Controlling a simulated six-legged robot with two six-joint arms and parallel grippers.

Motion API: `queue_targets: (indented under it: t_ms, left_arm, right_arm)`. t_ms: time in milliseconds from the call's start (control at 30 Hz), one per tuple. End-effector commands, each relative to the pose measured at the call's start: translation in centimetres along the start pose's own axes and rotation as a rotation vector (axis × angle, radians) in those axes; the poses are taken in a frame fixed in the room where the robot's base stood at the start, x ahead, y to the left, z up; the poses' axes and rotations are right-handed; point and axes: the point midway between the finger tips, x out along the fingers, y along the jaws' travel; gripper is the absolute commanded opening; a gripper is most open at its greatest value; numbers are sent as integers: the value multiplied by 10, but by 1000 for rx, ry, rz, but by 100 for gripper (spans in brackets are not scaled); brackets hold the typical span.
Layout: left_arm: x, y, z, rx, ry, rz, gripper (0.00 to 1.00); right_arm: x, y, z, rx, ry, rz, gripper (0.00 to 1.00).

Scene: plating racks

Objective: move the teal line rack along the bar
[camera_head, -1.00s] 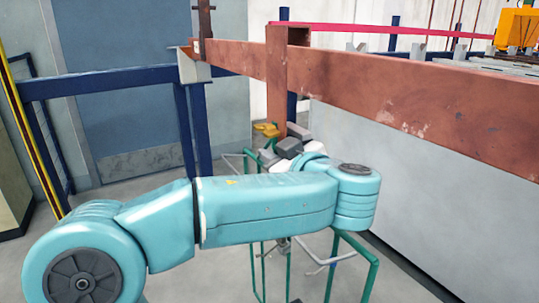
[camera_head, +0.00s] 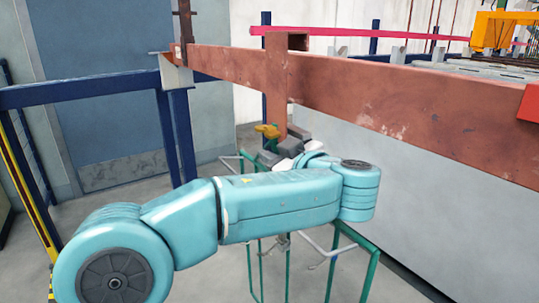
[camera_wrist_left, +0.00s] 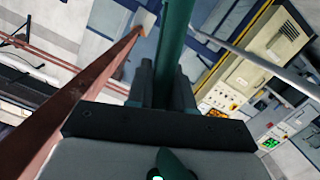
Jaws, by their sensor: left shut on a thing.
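The teal line rack (camera_head: 374,272) is a green rod frame below the rust-brown bar (camera_head: 400,105). A copper-coloured upright (camera_head: 275,90), seemingly its hanger, crosses the bar, with a brass-coloured piece (camera_head: 267,130) lower down. My left gripper (camera_head: 282,150) is at the top of the frame below the bar, partly hidden by my teal arm. In the left wrist view my left gripper (camera_wrist_left: 160,85) is shut on a green rod of the rack (camera_wrist_left: 174,45). Much of the frame is behind my arm. My right gripper does not show.
A red block (camera_head: 530,103) sits on the bar at the right edge. A bracket on a blue post (camera_head: 175,75) supports the bar's left end. A pale tank wall (camera_head: 400,195) stands behind the rack. Open floor (camera_head: 180,200) lies left of the rack.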

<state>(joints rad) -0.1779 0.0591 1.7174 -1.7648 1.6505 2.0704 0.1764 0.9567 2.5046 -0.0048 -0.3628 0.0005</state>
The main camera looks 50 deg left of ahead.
Motion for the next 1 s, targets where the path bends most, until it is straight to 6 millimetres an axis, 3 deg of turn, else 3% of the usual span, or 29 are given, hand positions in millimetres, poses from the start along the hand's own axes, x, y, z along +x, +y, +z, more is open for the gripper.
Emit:
queue_targets:
  t_ms: [1000]
  left_arm:
    - [2,39,7,-11,8,3,0]
  right_arm:
    - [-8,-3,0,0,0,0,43]
